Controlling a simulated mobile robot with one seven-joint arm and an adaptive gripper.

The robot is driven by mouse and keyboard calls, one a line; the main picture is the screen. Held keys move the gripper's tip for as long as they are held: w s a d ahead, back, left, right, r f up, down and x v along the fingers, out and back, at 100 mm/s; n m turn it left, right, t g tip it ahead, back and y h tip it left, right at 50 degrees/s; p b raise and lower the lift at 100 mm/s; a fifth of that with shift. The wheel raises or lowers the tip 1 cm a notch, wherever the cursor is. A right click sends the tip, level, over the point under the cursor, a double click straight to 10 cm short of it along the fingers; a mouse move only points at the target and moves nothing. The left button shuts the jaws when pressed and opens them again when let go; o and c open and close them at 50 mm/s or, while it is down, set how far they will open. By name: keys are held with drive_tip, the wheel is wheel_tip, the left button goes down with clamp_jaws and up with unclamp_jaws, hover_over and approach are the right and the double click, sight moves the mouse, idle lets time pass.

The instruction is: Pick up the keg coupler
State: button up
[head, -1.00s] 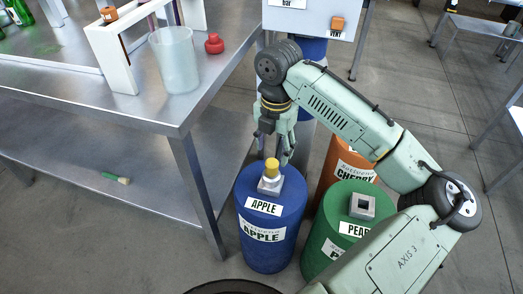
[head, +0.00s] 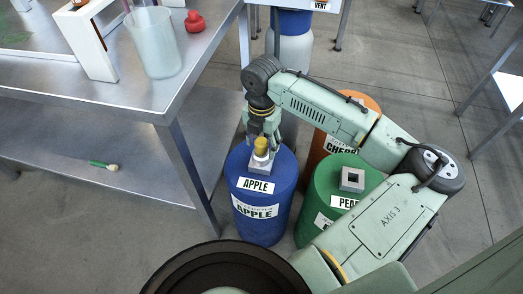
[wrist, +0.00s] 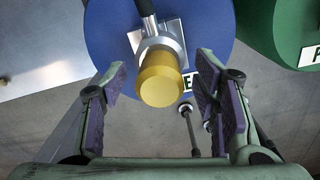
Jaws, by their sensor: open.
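The keg coupler (head: 262,147) has a yellow cap and a silver body. It stands on a grey square mount on top of the blue APPLE keg (head: 264,205). In the wrist view the coupler (wrist: 160,78) lies between the two purple-padded fingers, with a visible gap on either side. My gripper (wrist: 160,72) is open and empty. In the head view my gripper (head: 265,126) is right at the coupler, just behind and above its yellow cap. The coupler's far side is hidden, and I cannot tell the exact height of the fingers against it.
A green PEAR keg (head: 325,190) with an empty square mount stands to the right, an orange CHERRY keg (head: 318,150) behind it. A metal table (head: 205,85) is on the left, holding a translucent cup (head: 153,45) and a red object (head: 194,21). A brush (head: 103,165) lies on its lower shelf.

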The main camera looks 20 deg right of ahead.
drive_tip(key=shift+f, duration=0.5)
clamp_jaws()
idle(0.3)
